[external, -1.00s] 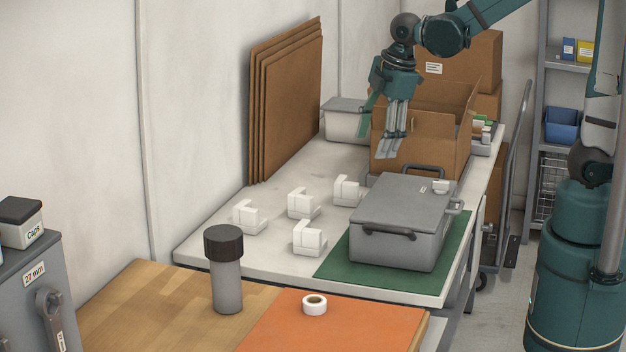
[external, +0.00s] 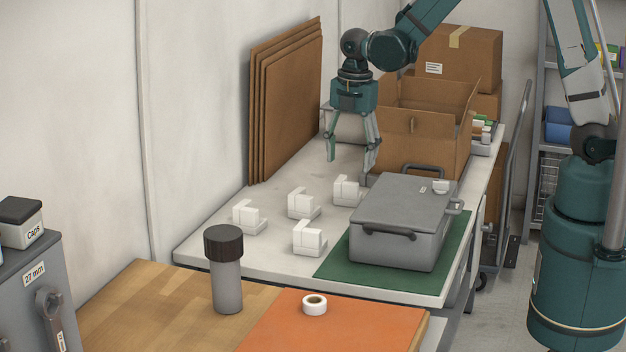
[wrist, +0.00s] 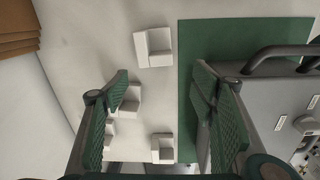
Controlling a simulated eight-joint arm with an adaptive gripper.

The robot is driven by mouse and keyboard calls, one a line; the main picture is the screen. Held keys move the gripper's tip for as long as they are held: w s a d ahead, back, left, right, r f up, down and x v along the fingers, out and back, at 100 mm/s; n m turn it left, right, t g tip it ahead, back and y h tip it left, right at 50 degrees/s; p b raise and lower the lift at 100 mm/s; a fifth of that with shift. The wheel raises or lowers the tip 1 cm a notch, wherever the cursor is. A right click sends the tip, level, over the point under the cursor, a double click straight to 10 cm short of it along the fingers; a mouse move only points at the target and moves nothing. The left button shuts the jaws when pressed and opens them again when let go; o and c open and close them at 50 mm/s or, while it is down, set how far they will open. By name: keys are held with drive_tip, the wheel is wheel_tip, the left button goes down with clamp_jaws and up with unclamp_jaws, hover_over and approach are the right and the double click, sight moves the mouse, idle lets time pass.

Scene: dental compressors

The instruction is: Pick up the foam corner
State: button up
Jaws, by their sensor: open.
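Several white L-shaped foam corners stand on the pale table, left of the grey case. In the external view they are the back one (external: 347,191), the middle one (external: 304,203), the left one (external: 250,217) and the front one (external: 309,239). My gripper (external: 350,166) is open and empty, pointing down above the table near the back foam corner. In the wrist view, one foam corner (wrist: 153,47) lies ahead of my open fingers, another (wrist: 162,148) lies between them, and others (wrist: 128,100) are partly hidden by the left finger.
The grey case (external: 400,222) stands on a green mat (external: 335,262) to the right. Upright cardboard sheets (external: 285,105) lean on the wall at left. A grey bin (external: 345,122) stands at the back.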

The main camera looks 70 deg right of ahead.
sight(347, 182)
drive_tip(key=shift+w+d+f+n+g+p, duration=0.15)
drive_tip(key=shift+w+d+f+n, duration=0.1)
drive_tip(key=shift+f, duration=0.15)
drive_tip(key=shift+w+d+f+n+g+p, duration=0.1)
drive_tip(key=shift+w+f+n+p, duration=0.1)
drive_tip(key=shift+f+n, duration=0.15)
drive_tip(key=shift+w+d+f+n+g+p, duration=0.1)
drive_tip(key=shift+w+d+f+n+p, duration=0.1)
drive_tip(key=shift+f, duration=0.25)
drive_tip(key=shift+f, duration=0.1)
drive_tip(key=shift+f, duration=1.2)
drive_tip(key=shift+d+f+b, duration=0.1)
drive_tip(key=shift+f+b, duration=0.4)
drive_tip(key=shift+f, duration=2.1)
drive_tip(key=c, duration=0.8)
